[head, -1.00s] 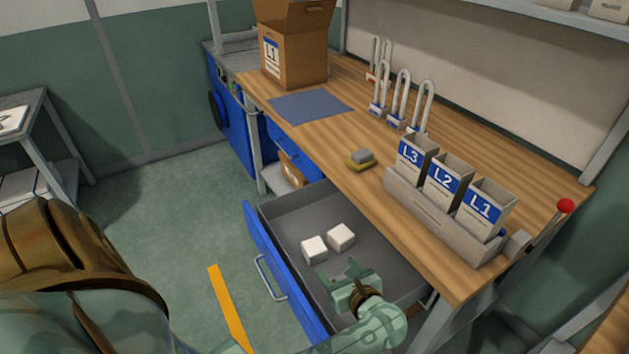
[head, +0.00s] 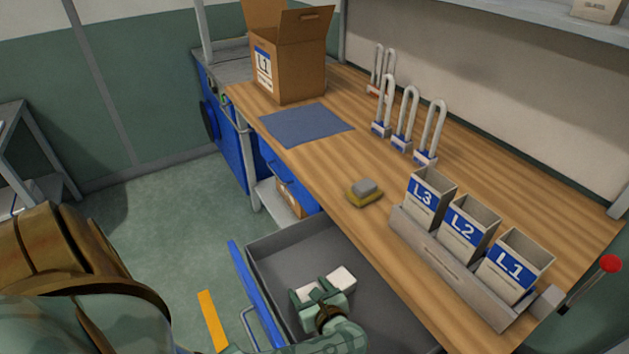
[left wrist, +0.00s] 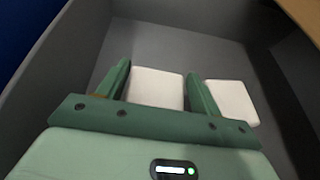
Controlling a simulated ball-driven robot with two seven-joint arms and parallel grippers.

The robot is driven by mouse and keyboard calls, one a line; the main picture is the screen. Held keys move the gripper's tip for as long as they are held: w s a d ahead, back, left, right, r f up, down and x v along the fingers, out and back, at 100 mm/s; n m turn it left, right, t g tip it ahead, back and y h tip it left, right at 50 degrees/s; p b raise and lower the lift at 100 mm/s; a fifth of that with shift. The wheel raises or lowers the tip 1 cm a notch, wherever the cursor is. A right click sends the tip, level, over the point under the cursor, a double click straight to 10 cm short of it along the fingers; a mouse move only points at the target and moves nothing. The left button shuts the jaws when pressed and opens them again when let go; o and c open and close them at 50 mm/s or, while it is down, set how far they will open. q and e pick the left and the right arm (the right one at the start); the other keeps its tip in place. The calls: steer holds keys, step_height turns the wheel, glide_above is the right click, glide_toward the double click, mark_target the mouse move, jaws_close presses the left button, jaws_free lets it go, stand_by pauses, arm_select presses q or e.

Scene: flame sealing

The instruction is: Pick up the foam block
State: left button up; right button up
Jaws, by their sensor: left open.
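Two white foam-like blocks lie in the open drawer (head: 290,256). My left gripper (head: 314,287) is open and low over them inside the drawer. In the left wrist view, one block (left wrist: 156,88) sits between the two green fingers of the gripper (left wrist: 160,74), with a small gap visible at the right finger. The other block (left wrist: 232,100) lies just outside the right finger. In the head view, the gripper partly hides the left block (head: 303,289), and the right block (head: 343,278) shows beside it. My right gripper is not in view.
The drawer's blue front (head: 250,290) and the wooden bench edge border the drawer. On the bench are a grey-and-yellow sponge-like piece (head: 365,192), a rack (head: 440,260) with labelled bins, padlock-like loops (head: 405,130), a blue mat (head: 305,125) and an open L1 carton (head: 290,70).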

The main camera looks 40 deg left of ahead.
arm_select(q)
steer(key=shift+s+a, duration=0.1)
steer(key=shift+s, duration=0.05)
steer(key=shift+s+r, duration=0.15)
steer(key=shift+d, duration=0.25)
steer(key=shift+c, duration=0.9)
steer(key=c, duration=0.5)
steer(key=shift+a, duration=0.1)
steer(key=shift+c, duration=0.2)
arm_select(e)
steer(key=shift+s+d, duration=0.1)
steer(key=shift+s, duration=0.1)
